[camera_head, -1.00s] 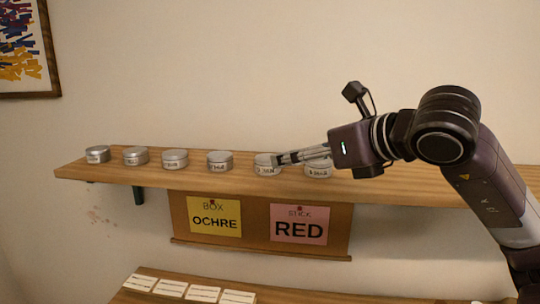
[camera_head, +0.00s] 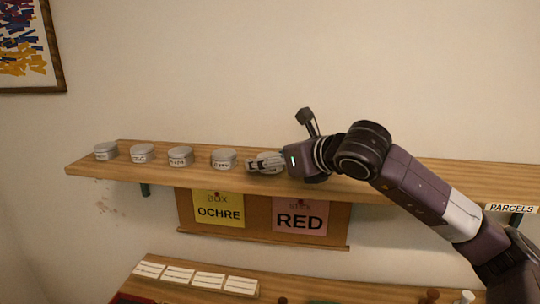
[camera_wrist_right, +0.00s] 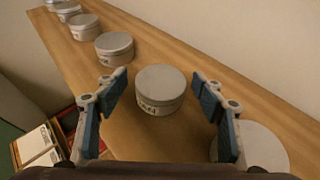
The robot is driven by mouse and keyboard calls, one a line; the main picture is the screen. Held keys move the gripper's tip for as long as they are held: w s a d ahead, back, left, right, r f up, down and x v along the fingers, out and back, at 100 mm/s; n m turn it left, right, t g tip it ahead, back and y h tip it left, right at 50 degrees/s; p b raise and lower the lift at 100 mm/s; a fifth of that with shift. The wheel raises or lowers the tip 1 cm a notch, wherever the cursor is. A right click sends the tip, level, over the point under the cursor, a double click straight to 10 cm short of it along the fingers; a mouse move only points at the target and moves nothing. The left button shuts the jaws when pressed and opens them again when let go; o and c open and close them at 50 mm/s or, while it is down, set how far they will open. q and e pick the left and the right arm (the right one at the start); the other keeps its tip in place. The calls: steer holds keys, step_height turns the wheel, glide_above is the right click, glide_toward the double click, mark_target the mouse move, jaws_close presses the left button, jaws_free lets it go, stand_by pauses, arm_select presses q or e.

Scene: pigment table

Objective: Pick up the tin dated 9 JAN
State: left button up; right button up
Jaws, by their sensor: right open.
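A row of round silver tins with white labels stands on a wooden shelf (camera_head: 400,192). My right gripper (camera_head: 258,163) is open at the fifth tin from the left, whose top (camera_head: 268,155) shows partly behind the fingers. In the right wrist view this tin (camera_wrist_right: 160,85) stands upright between the open fingers of my right gripper (camera_wrist_right: 158,80), with gaps on both sides. Its label seems to end in JAN; I cannot read the number surely. My left gripper is not in view.
Another tin (camera_wrist_right: 252,148) stands close beside the right finger; my gripper hides it in the head view. The neighbouring tin (camera_head: 223,158) is on the other side. The wall is behind the shelf. OCHRE (camera_head: 218,212) and RED (camera_head: 299,215) cards hang below.

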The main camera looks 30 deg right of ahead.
steer(key=shift+w+f, duration=0.2)
steer(key=shift+w, duration=0.1)
steer(key=shift+s+r, duration=0.1)
steer(key=shift+s, duration=0.05)
steer(key=c, duration=1.2)
steer(key=shift+c, duration=0.5)
steer(key=shift+r, duration=0.1)
